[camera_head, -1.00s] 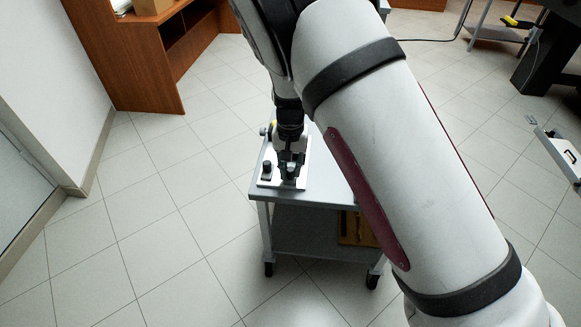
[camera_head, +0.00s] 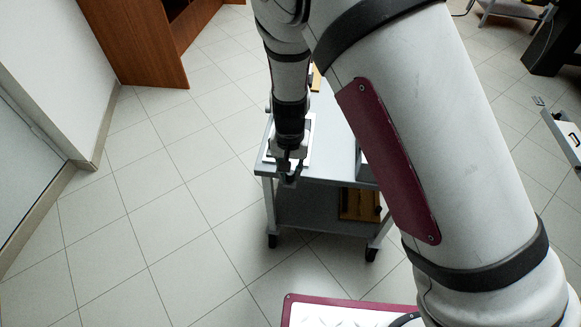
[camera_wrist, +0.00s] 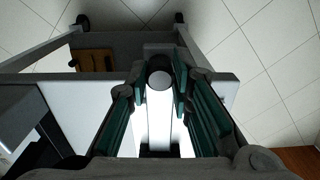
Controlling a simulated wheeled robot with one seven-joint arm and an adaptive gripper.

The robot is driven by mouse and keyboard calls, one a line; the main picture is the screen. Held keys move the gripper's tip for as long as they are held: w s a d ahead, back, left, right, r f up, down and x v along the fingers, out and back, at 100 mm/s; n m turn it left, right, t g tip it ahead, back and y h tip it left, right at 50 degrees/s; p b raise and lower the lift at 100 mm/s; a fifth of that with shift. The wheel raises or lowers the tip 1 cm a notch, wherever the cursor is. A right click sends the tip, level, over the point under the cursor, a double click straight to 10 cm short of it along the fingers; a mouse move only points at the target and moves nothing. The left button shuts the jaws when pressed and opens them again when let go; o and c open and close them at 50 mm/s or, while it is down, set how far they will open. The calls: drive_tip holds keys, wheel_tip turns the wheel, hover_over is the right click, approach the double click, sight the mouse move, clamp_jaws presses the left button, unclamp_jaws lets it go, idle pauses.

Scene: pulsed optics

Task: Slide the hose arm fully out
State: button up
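My gripper (camera_head: 288,174) is at the near edge of the grey cart, low over the cart top. In the wrist view its green-padded fingers (camera_wrist: 158,80) stand on both sides of a dark round knob (camera_wrist: 160,76) and appear closed on it. The knob sits on a pale bar (camera_wrist: 158,115), which looks like the hose arm. The bar's end reaches out past the cart's edge, over the floor. The light base plate (camera_head: 308,140) on the cart is mostly hidden behind my gripper and wrist.
A wooden cabinet (camera_head: 145,45) stands at the back left beside a white wall. Open tiled floor lies left of the cart.

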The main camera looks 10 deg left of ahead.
drive_tip(key=o, duration=0.4)
drive_tip(key=shift+s, duration=0.25)
drive_tip(key=shift+w, duration=0.1)
wheel_tip(320, 180, up, 12)
idle(0.5)
